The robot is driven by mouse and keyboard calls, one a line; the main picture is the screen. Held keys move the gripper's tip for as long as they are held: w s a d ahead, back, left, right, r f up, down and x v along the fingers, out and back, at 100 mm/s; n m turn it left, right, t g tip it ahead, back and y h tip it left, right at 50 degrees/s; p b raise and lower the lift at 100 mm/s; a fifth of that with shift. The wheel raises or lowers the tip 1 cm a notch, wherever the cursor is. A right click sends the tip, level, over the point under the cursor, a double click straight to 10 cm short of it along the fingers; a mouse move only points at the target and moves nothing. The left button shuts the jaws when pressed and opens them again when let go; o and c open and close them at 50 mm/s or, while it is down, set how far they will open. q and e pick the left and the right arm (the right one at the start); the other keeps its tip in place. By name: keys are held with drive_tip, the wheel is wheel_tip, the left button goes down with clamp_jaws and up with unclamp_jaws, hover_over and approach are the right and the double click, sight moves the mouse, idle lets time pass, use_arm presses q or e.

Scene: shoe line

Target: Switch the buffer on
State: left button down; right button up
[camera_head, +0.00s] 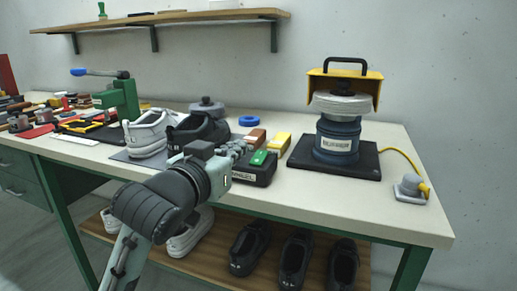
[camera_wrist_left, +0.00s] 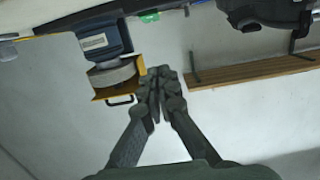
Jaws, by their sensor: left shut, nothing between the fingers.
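The buffer (camera_head: 338,138) stands at the right of the bench on a black base plate. It has a blue motor body, a pale round wheel (camera_head: 342,104) and a yellow hood with a black handle. The buffer shows upside down in the left wrist view (camera_wrist_left: 103,40). My left gripper (camera_head: 242,147) is shut and empty, above the bench and left of the buffer. Its closed fingers also show in the left wrist view (camera_wrist_left: 158,78).
A wall shelf (camera_head: 170,17) hangs above. The bench (camera_head: 350,200) in front of the buffer is clear.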

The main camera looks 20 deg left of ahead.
use_arm(q)
drive_tip(key=shift+s, duration=0.15)
use_arm(e)
drive_tip(key=shift+s, duration=0.15)
drive_tip(key=shift+s+f, duration=0.1)
use_arm(q)
drive_tip(key=b, duration=0.2)
hover_over(256, 159)
drive_tip(key=shift+s+f, duration=0.2)
drive_tip(key=shift+f, duration=0.4)
wheel_tip(256, 159, down, 3)
drive_tip(key=shift+r+b, duration=0.15)
drive_tip(key=shift+b, duration=0.15)
drive_tip(key=shift+w+f, duration=0.15)
drive_tip(key=shift+f, duration=0.3)
use_arm(e)
wheel_tip(256, 159, up, 7)
drive_tip(key=w, duration=0.2)
drive_tip(key=shift+a+f, duration=0.15)
